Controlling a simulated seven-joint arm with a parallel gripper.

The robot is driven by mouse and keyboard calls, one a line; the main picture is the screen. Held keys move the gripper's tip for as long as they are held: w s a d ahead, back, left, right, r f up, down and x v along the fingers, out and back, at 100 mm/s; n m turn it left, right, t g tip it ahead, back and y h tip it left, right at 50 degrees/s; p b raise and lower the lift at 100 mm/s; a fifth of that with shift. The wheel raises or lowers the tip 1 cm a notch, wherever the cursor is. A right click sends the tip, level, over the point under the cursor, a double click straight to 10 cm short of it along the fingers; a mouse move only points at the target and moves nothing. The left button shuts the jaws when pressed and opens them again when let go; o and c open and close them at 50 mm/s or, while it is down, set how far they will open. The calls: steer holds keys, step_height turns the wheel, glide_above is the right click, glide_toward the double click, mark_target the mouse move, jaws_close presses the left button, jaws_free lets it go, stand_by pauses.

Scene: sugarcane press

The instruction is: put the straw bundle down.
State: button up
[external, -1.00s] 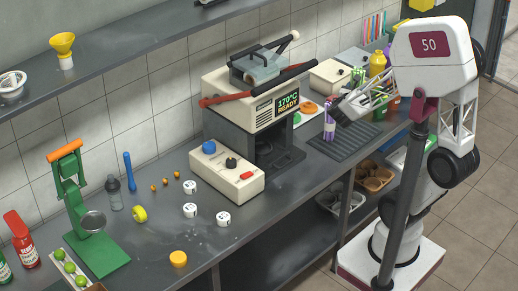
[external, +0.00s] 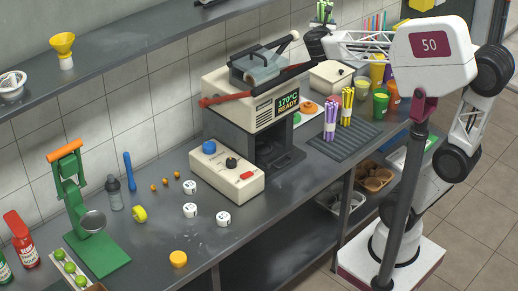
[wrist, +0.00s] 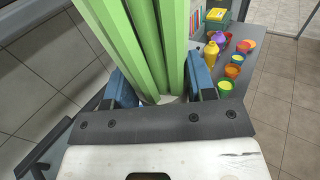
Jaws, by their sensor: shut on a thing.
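A bundle of green straws (wrist: 150,40) fills the upper middle of the wrist view, close to the camera. My gripper (wrist: 160,90) is shut on it, with one blue-padded finger on each side. In the external view the bundle (external: 323,13) stands about upright at the top edge, partly cut off. My gripper (external: 318,40) holds it high above the counter, behind the press. The bundle's ends are out of frame or hidden.
Cups (external: 381,102) and a yellow bottle (wrist: 211,54) are to the right.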

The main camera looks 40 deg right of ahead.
steer(key=w+a+f+n+t+y, duration=0.1)
steer(key=w+a+n+t+y, duration=0.25)
steer(key=a, duration=1.05)
steer(key=w+a+f+n+t+y, duration=0.25)
steer(key=a+y, duration=0.25)
steer(key=a, duration=0.9)
steer(key=w+a+f+n+t+y, duration=0.1)
steer(key=w+a+n+t+y, duration=0.25)
steer(key=a, duration=1.05)
steer(key=s+a+f+n+g+y, duration=0.25)
steer(key=a+f+y, duration=0.25)
steer(key=a+f, duration=1.3)
steer(key=s+a+f+n+y, duration=0.1)
steer(key=s+a+f, duration=0.2)
steer(key=f, duration=0.5)
steer(key=s+a+f+n+y, duration=0.1)
steer(key=s+a+f+y, duration=0.1)
steer(key=a+f, duration=0.3)
steer(key=s+a+f+n+y, duration=0.1)
steer(key=s+a+f, duration=0.2)
steer(key=f, duration=0.7)
steer(key=shift+s+a+f+g+y, duration=0.3)
steer(key=shift+a+f+g, duration=0.1)
steer(key=shift+a, duration=0.35)
steer(key=shift+w+a, duration=0.1)
steer(key=w+a+f, duration=0.1)
steer(key=w+a, duration=0.9)
steer(key=a, duration=0.2)
steer(key=shift+w+f, duration=0.15)
steer(key=shift+f, duration=0.1)
